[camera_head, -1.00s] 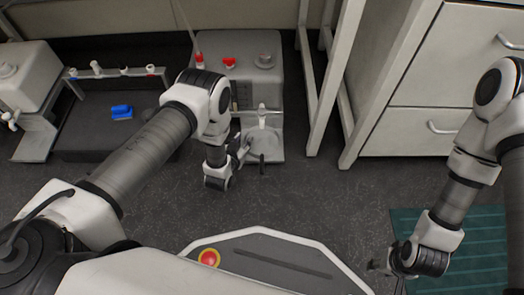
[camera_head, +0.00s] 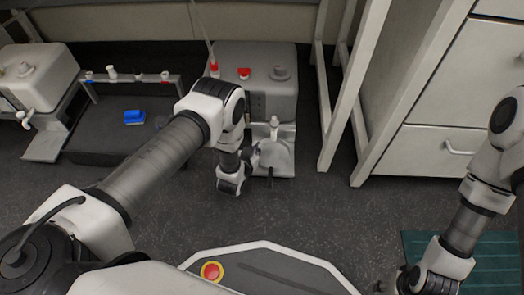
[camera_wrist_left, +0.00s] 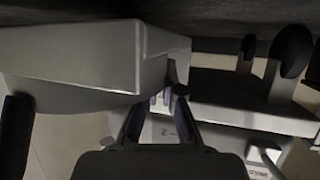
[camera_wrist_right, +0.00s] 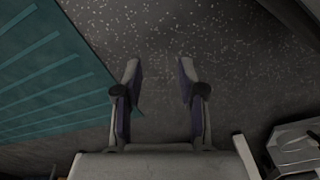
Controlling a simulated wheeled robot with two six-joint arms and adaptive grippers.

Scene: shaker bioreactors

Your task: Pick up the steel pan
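A pale grey metal pan (camera_head: 277,158) sits at the front of the grey machine with red caps, on the floor ahead. I take it for the steel pan. My left gripper (camera_head: 256,157) is at its left side, close to it, partly hidden by my own wrist. In the left wrist view the left fingers (camera_wrist_left: 160,100) reach up beside a large pale block, near a thin pale edge. I cannot tell whether they touch or grip it. My right gripper (camera_wrist_right: 160,68) is open and empty over the dark floor, far from the pan.
The grey machine (camera_head: 255,70) stands behind the pan. A dark platform (camera_head: 100,150) with a blue item (camera_head: 134,117) and a second grey unit (camera_head: 35,75) are left. White frame legs (camera_head: 340,130) and a drawer cabinet (camera_head: 440,140) stand right. A teal mat (camera_head: 490,262) lies right.

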